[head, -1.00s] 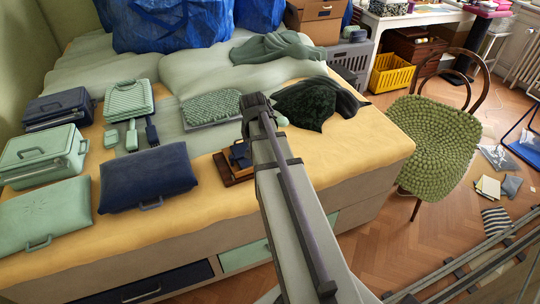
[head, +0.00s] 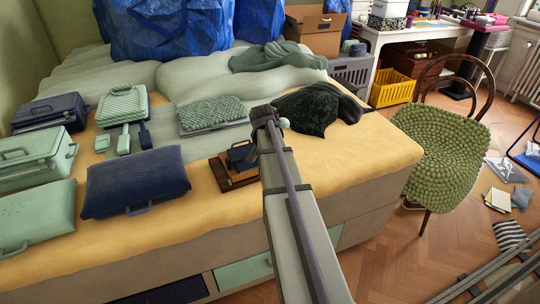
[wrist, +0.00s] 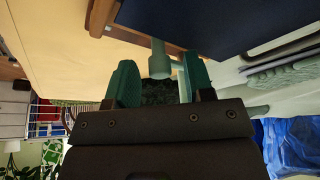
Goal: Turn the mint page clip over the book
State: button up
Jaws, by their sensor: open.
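The navy book (head: 241,156) rests on a brown wooden stand (head: 226,175) near the front edge of the bed. In the wrist view the navy surface (wrist: 215,20) and a wooden edge (wrist: 140,25) fill the top. A mint peg-like piece (wrist: 159,62), apparently the page clip, projects from the wooden edge toward the gap between my fingers. My gripper (wrist: 153,85) is open, with teal fingers on either side of that gap. I cannot tell whether they touch the clip. In the head view my wrist (head: 264,118) is just behind and right of the book, hiding the clip's area.
A navy case (head: 135,181) lies left of the stand. A bumpy green pad (head: 212,108) and a dark cloth (head: 308,110) lie behind it. A small pale green rounded thing (head: 284,123) shows beside my wrist. The yellow bed cover (head: 350,155) is clear to the right.

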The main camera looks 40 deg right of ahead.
jog(key=shift+r, duration=0.1)
grip_shut()
dwell(0.3)
jog(key=shift+n, duration=0.4)
jog(key=n+t+y, duration=0.1)
jog(key=n, duration=0.1)
jog(key=shift+s+n, duration=0.1)
jog(key=shift+n, duration=0.2)
jog(key=shift+d+n+t+y, duration=0.1)
jog(key=shift+n+t+y, duration=0.45)
jog(key=shift+n, duration=1.35)
jog(key=shift+y, duration=0.25)
grip_release()
